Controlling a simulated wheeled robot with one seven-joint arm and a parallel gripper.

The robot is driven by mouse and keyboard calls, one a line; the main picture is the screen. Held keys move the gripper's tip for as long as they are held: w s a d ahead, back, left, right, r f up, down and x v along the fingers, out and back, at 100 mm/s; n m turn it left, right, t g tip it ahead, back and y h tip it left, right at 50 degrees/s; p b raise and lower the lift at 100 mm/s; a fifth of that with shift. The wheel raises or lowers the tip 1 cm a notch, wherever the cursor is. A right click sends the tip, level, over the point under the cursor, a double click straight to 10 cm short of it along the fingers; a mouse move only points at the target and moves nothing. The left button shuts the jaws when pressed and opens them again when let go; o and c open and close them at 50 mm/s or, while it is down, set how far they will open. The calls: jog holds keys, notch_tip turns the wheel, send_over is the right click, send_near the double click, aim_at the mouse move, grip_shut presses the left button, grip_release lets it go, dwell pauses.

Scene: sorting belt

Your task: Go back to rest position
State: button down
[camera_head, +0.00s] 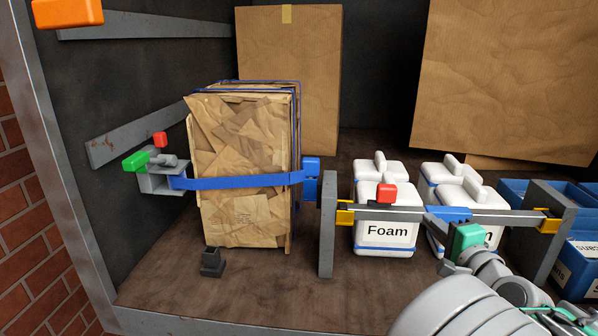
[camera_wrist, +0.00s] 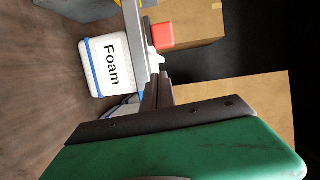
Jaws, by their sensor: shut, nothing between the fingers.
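My gripper (camera_head: 436,224) is at the lower right in the head view, at the end of my arm, close in front of the grey bar (camera_head: 406,215) across the white containers. In the wrist view my gripper (camera_wrist: 158,82) shows its dark fingers together with nothing between them. The fingertips overlap the bar in the picture; I cannot tell whether they touch it. A red block (camera_head: 386,193) sits on the bar and also shows in the wrist view (camera_wrist: 161,36). A white container labelled Foam (camera_head: 385,236) stands behind the bar.
A paper-wrapped box (camera_head: 240,130) stands at left, held by a blue strap (camera_head: 235,182). A grey bracket with a green handle (camera_head: 135,161) is on the left wall. Blue bins (camera_head: 577,262) stand at right. Large cardboard boxes (camera_head: 290,50) stand behind. Floor at front centre is clear.

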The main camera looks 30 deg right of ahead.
jog(key=w+a+f+n+g+y, duration=0.2)
jog(key=w+a+f+n, duration=0.2)
jog(key=a, duration=0.3)
jog(key=w+a+f+n+g+y, duration=0.2)
jog(key=w+a+f+n, duration=0.15)
jog(key=a, duration=0.35)
jog(key=w+a+f+n+g+y, duration=0.25)
jog(key=w+a+f, duration=0.2)
jog(key=a, duration=0.35)
jog(key=s+a+f+n+g, duration=0.3)
jog(key=s+a+n, duration=0.2)
jog(key=a, duration=0.4)
jog(key=s+a+f+n+g, duration=0.3)
jog(key=s+a+n, duration=0.3)
jog(key=a, duration=0.3)
jog(key=shift+f+n+h, duration=0.15)
jog(key=shift+n+h, duration=0.15)
jog(key=shift+h, duration=0.15)
jog(key=shift+a, duration=0.1)
